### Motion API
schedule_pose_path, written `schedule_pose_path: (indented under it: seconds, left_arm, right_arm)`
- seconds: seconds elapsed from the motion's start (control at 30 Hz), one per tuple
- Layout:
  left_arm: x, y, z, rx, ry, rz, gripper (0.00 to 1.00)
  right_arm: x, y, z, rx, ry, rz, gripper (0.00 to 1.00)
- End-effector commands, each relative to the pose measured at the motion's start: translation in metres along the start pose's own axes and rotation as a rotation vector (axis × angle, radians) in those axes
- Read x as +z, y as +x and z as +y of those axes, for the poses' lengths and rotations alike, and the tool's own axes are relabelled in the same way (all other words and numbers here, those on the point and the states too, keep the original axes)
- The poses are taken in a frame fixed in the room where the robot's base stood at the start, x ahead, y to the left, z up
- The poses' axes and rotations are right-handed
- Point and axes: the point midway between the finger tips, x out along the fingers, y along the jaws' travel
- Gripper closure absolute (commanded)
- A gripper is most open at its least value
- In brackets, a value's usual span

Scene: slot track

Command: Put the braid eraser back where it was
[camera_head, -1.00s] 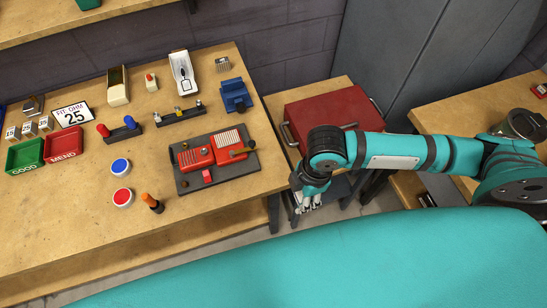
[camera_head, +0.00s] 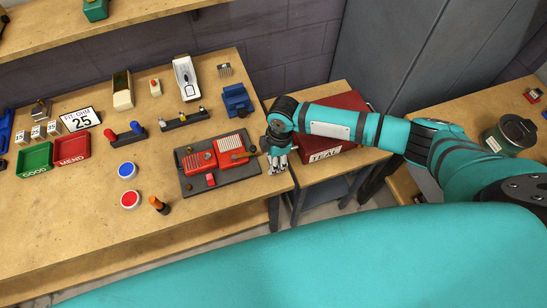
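I cannot tell for sure which object is the braid eraser. A small white block with a red top (camera_head: 155,88) stands near the back of the workbench, and a small red block (camera_head: 210,180) lies on the front of the dark plate (camera_head: 240,174). My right gripper (camera_head: 278,170) points down at the bench's right edge, just right of the dark plate. Its fingers are small here, and I cannot tell whether they are open or hold anything. My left gripper is not in view.
A red-and-silver device (camera_head: 200,160) sits on the dark plate. Blue (camera_head: 127,170) and red (camera_head: 130,199) round buttons and an orange-handled tool (camera_head: 159,205) are in front. Green (camera_head: 34,159) and red (camera_head: 72,149) trays are left. A red toolbox (camera_head: 345,102) is behind my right arm.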

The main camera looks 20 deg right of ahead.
Motion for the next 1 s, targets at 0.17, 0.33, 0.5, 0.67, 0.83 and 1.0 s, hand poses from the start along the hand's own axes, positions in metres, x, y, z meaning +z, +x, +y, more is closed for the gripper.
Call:
schedule_pose_path:
  seconds: [0.17, 0.33, 0.5, 0.67, 0.83, 1.0]
  left_arm:
    - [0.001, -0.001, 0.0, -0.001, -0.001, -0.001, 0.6]
    - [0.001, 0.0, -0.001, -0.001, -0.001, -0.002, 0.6]
    - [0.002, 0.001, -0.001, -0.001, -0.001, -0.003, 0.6]
    - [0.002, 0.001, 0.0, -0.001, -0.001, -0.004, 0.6]
    - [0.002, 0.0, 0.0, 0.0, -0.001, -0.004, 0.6]
    - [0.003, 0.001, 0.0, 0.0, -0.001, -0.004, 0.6]
  right_arm:
    - [0.001, 0.004, 0.0, 0.0, 0.0, 0.0, 0.92]
    - [0.001, 0.005, 0.0, 0.0, 0.0, 0.0, 0.92]
    - [0.001, 0.006, 0.0, 0.0, 0.0, 0.0, 0.49]
    - [0.001, 0.006, 0.0, 0.0, 0.0, 0.0, 0.39]
    - [0.001, 0.005, 0.0, 0.001, 0.0, 0.0, 0.39]
    - [0.001, -0.007, 0.001, 0.004, -0.001, 0.001, 0.39]
